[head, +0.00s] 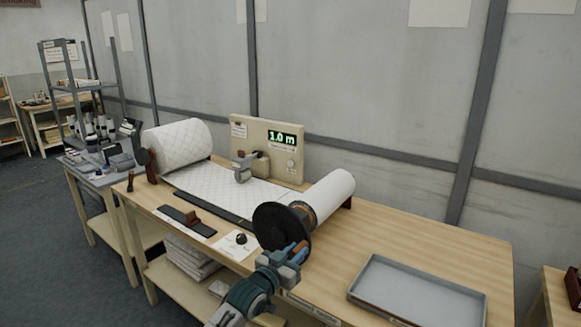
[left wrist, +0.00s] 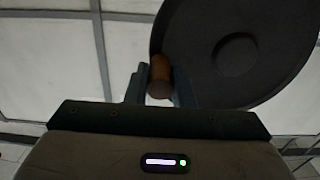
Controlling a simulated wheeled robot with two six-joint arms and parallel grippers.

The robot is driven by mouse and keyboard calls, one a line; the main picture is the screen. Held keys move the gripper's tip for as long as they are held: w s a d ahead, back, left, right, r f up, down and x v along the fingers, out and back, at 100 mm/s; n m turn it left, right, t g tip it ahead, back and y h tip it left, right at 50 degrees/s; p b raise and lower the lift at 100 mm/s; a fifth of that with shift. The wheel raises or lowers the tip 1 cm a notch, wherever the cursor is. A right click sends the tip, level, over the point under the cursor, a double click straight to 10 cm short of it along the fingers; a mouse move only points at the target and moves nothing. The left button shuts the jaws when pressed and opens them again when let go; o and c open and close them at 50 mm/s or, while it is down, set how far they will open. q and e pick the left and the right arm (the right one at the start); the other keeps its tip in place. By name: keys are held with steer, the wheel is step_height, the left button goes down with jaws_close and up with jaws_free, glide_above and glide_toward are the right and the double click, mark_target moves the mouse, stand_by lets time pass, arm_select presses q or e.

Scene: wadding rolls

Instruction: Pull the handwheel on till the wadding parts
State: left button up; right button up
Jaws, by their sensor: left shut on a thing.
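The black handwheel (head: 272,222) sits at the near end of the white take-up roll (head: 332,194). My left gripper (head: 295,253) is shut on the wheel's brown handle, at the wheel's lower right. In the left wrist view the handle (left wrist: 160,76) stands between the two fingers, with the dark wheel (left wrist: 235,55) beside it. The quilted wadding (head: 215,182) runs flat from the large supply roll (head: 178,144) at the left across the bench towards the take-up roll. I see no break in the part that shows. The counter panel (head: 267,148) reads 1.0 m.
A grey tray (head: 417,292) lies on the right of the bench. A dark bar with a brown block (head: 187,221) and a white card with a black knob (head: 238,241) lie at the front edge. A cluttered grey side table stands at the left.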

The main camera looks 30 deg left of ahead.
arm_select(q)
steer(key=shift+f, duration=0.25)
steer(key=shift+f+b, duration=0.55)
steer(key=shift+f, duration=0.35)
steer(key=o, duration=1)
steer(key=shift+r, duration=0.15)
steer(key=shift+c, duration=0.2)
